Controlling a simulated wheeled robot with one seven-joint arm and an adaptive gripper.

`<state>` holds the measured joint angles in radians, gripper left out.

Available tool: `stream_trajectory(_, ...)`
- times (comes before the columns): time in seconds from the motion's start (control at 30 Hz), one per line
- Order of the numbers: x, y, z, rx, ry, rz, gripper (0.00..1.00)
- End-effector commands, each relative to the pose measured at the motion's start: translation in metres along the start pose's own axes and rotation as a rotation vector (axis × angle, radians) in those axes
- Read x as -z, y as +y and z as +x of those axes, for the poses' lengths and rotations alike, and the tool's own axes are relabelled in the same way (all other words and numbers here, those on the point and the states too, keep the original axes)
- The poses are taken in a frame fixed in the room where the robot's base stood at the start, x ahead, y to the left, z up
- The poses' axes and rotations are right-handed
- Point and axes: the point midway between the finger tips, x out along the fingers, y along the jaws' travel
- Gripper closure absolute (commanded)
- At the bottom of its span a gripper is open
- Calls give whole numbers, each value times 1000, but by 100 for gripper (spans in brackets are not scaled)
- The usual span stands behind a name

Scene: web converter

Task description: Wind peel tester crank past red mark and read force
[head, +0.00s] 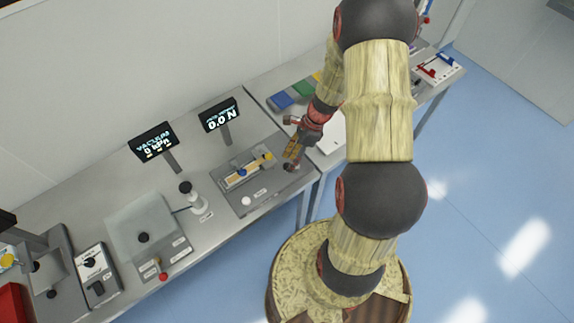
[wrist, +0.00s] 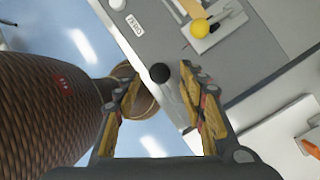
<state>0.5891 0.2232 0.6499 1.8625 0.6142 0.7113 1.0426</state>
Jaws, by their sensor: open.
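The peel tester (head: 225,190) is a grey plate unit near the right end of the bench, with a pale strip, a blue part and a yellow knob. Its display (head: 220,116) reads 0.0 N. The crank's black ball knob (wrist: 160,73) lies between the tips of my gripper (wrist: 163,92) in the wrist view, with a gap on either side. My gripper (head: 292,150) is open over the right end of the tester in the head view. The tester's yellow knob (wrist: 200,28) is beyond the fingers. I cannot make out the red mark.
A vacuum display (head: 153,142) reading 0 kPa and a plate station (head: 140,222) stand to the left on the bench. Blue and green blocks (head: 282,99) lie behind my gripper. Blue floor (head: 480,220) is open to the right.

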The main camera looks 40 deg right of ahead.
Motion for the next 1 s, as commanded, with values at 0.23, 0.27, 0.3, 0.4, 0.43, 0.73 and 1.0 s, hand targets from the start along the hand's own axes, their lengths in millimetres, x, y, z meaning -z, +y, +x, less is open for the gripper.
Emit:
stream_trajectory(0.23, 0, 1, 32, -3, 0, -2, 59)
stream_trajectory(0.27, 0, 1, 34, -2, 0, -2, 59)
stream_trajectory(0.3, 0, 0, 36, -1, 1, -2, 59)
stream_trajectory(0.4, 0, 0, 39, 0, 1, -3, 59)
stream_trajectory(0.43, 0, 0, 39, 0, 1, -3, 59)
stream_trajectory(0.73, 0, 0, 39, 0, 1, -3, 65)
stream_trajectory(1.0, 0, 0, 39, -1, 1, -2, 81)
